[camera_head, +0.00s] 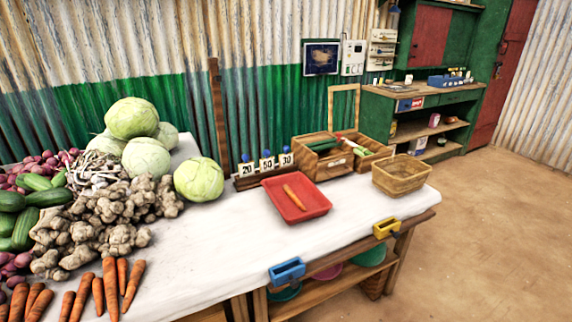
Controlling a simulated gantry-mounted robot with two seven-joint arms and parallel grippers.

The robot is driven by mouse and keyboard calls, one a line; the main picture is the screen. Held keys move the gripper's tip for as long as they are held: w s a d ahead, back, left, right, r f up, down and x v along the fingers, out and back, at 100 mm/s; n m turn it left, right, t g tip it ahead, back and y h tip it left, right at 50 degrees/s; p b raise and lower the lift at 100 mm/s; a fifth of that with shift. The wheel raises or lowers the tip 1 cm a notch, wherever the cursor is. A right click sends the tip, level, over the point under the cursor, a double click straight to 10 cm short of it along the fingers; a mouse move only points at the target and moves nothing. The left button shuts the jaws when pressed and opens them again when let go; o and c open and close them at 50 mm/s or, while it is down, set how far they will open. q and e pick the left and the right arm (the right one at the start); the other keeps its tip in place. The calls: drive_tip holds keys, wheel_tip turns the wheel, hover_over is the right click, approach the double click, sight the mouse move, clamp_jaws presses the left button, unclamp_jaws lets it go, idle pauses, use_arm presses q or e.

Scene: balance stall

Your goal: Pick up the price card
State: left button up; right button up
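Three white price cards stand side by side in a dark wooden rack (262,178) at the back of the white-covered table. They read "20" (247,169), "50" (267,164) and "30" (286,159) from left to right, each with a blue knob at its top. The cards are upright and small in the view. Which one is the price card of the task I cannot tell. Neither of my grippers is in view.
A red tray (318,204) with one carrot is in front of the rack. A wooden crate (325,171) and a basket (400,187) stand right of it. Cabbages (199,180), ginger (118,215) and carrots (111,288) crowd the left. The white cloth (205,250) is clear front-centre.

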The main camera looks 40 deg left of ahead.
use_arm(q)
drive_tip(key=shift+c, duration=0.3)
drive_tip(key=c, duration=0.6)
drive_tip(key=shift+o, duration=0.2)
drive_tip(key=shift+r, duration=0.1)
